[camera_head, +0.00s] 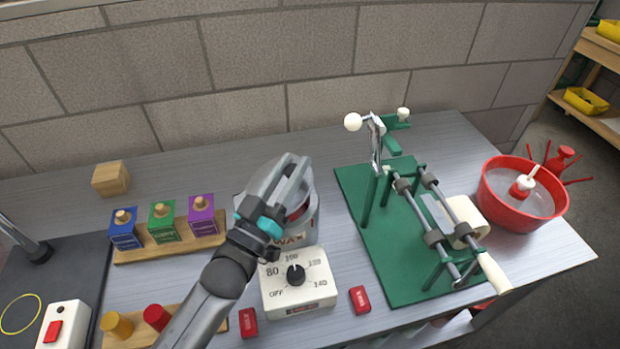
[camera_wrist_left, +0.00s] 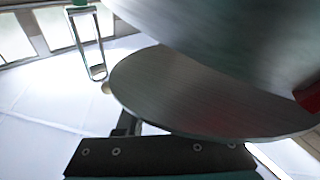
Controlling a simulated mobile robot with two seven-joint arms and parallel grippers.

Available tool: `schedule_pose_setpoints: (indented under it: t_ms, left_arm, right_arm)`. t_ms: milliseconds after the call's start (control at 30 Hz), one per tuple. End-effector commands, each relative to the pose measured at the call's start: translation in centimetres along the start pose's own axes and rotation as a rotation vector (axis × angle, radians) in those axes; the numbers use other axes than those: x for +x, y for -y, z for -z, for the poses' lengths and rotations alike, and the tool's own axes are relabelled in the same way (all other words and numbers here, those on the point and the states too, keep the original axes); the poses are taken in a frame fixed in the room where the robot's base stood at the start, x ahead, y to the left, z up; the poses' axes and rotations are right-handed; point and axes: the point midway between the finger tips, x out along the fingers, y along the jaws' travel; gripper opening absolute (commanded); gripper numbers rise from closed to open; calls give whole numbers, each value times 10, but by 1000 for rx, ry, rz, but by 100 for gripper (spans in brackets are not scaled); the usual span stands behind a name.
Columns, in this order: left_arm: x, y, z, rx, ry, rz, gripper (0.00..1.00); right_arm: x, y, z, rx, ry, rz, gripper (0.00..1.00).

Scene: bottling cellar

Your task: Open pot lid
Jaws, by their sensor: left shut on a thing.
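The wax pot (camera_head: 297,236) is a pale grey round pot labelled WAX, on a white heater base with a black dial (camera_head: 295,274). My left gripper (camera_head: 284,192) is over the pot and hides much of its top. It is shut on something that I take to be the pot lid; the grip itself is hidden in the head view. A dark red patch shows at the pot's mouth beside the gripper. In the left wrist view a brushed-metal disc (camera_wrist_left: 200,92), probably the lid, fills the middle, with another grey surface above it. My right gripper is not in view.
A green board with a lever press (camera_head: 378,215) stands right of the pot, and a red bowl of liquid (camera_head: 522,198) is at the right edge. Blue, green and purple boxes (camera_head: 162,222) sit on a wooden rack to the left. Small red blocks (camera_head: 360,299) lie in front.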

Motion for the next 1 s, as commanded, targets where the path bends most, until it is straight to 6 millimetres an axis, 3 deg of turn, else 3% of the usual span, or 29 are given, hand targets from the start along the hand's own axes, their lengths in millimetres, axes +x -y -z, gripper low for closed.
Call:
schedule_pose_setpoints:
  t_ms: [500, 1000]
  left_arm:
    - [-21, 20, 55, -352, -350, -1, 0]
    - [-57, 56, 90, -687, -686, 0, 0]
  right_arm:
    - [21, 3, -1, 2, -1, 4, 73]
    - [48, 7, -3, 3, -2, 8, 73]
